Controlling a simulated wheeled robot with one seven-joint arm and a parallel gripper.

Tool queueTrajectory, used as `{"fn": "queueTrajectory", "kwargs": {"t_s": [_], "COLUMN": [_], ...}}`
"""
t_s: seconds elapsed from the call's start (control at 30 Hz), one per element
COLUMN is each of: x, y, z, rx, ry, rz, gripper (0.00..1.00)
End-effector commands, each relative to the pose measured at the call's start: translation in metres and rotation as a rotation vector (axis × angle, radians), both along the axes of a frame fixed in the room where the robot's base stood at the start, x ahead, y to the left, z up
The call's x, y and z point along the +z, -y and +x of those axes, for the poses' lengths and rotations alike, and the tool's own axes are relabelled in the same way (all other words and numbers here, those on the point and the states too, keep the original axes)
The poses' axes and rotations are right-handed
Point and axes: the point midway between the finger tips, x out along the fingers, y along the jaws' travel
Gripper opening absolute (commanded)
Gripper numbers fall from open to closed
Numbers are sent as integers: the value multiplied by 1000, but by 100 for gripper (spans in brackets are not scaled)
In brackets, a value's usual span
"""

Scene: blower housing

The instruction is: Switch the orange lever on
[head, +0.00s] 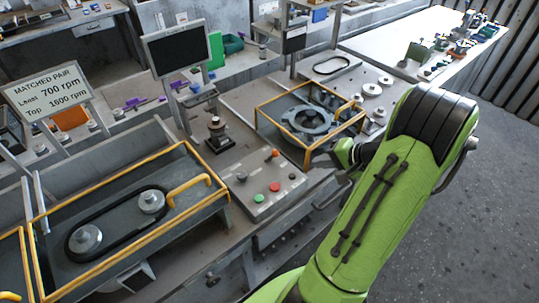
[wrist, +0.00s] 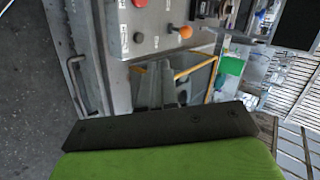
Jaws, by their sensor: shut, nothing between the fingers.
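The orange lever (head: 270,154) stands at the back of a grey control panel (head: 262,181), with a round orange knob on top. In the wrist view its orange knob (wrist: 184,31) shows near the top, just right of centre. My gripper (wrist: 155,70) shows as grey fingers close together, empty, below the panel's edge in that view. The knob is apart from the fingers. In the head view my gripper end is right of the panel, near the yellow-framed housing, and partly hidden by my green arm. Which way the lever is set is hard to tell.
The panel also carries a green button (head: 258,198), a red button (head: 274,187) and a dark knob (head: 241,177). A yellow-framed blower housing (head: 309,119) stands behind and right. A yellow-railed belt tray (head: 122,236) is at left. Grey floor (head: 470,235) lies open at right.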

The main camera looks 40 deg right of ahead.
Motion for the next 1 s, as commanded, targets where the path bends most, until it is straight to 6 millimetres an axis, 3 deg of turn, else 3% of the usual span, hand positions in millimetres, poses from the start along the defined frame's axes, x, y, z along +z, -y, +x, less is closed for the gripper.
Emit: {"fn": "queueTrajectory", "kwargs": {"t_s": [0.37, 0.8, 1.0], "x": [-5, -66, -58], "y": [-3, -21, -28], "z": [6, 74, 104], "rx": [4, 6, 6], "ry": [0, -2, -1], "rz": [3, 1, -1], "gripper": [0, 0, 0]}}
